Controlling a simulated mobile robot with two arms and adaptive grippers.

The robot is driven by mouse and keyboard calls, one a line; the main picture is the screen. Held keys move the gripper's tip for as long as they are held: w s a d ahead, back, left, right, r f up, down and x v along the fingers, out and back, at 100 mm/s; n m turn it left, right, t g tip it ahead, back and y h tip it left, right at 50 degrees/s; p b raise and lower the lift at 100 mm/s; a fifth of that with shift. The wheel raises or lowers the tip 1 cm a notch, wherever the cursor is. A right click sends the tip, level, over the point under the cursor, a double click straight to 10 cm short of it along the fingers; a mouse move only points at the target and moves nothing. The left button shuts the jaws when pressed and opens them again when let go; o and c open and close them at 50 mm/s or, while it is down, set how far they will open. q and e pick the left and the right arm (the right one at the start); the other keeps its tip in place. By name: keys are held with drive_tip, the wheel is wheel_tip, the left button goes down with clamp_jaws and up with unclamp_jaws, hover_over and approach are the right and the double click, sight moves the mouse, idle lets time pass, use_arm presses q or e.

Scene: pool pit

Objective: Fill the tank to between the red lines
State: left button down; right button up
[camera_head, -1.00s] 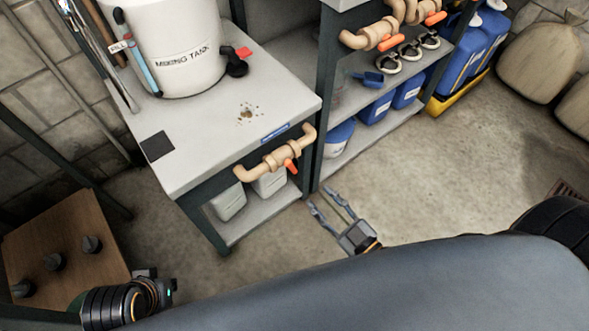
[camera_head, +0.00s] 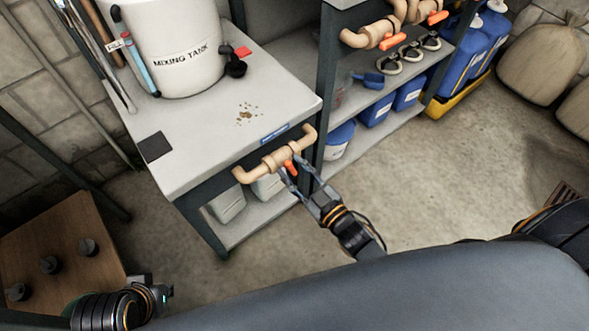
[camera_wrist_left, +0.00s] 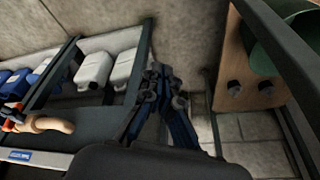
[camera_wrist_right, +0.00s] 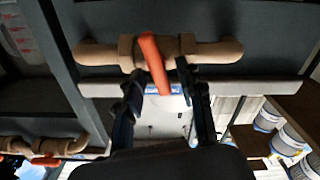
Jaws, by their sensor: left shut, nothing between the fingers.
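The white mixing tank (camera_head: 182,50) stands on the bench in the head view. A tube with blue in it (camera_head: 140,65) runs up its side near a small label; red lines are too small to make out. A tan pipe (camera_head: 243,174) on the bench front carries an orange valve handle (camera_head: 290,168). My right gripper (camera_head: 298,178) is open at this handle. In the right wrist view its fingers (camera_wrist_right: 160,78) lie either side of the handle (camera_wrist_right: 152,62); contact is unclear. My left gripper (camera_wrist_left: 162,72) is shut and empty, away from the bench.
A dark valve with a red handle (camera_head: 242,52) sits at the tank's base. The shelf at right holds blue containers (camera_head: 375,108) and another tan pipe with orange handles (camera_head: 392,42). A wooden board with dark knobs (camera_head: 60,235) is lower left.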

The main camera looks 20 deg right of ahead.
clamp_jaws()
drive_tip(key=shift+r+m+p, duration=0.2)
drive_tip(key=shift+m+p, duration=0.1)
drive_tip(key=shift+p, duration=0.35)
drive_tip(key=m+p, duration=0.2)
drive_tip(key=shift+d+f+m, duration=0.15)
drive_tip(key=shift+m, duration=0.15)
use_arm(q)
drive_tip(key=x, duration=0.7)
drive_tip(key=shift+s+f+g, duration=0.15)
drive_tip(key=shift+s+g, duration=0.1)
drive_tip(key=shift+g, duration=0.05)
drive_tip(key=shift+d, duration=0.15)
use_arm(e)
drive_tip(key=shift+o, duration=0.6)
unclamp_jaws()
drive_tip(key=v, duration=1.2)
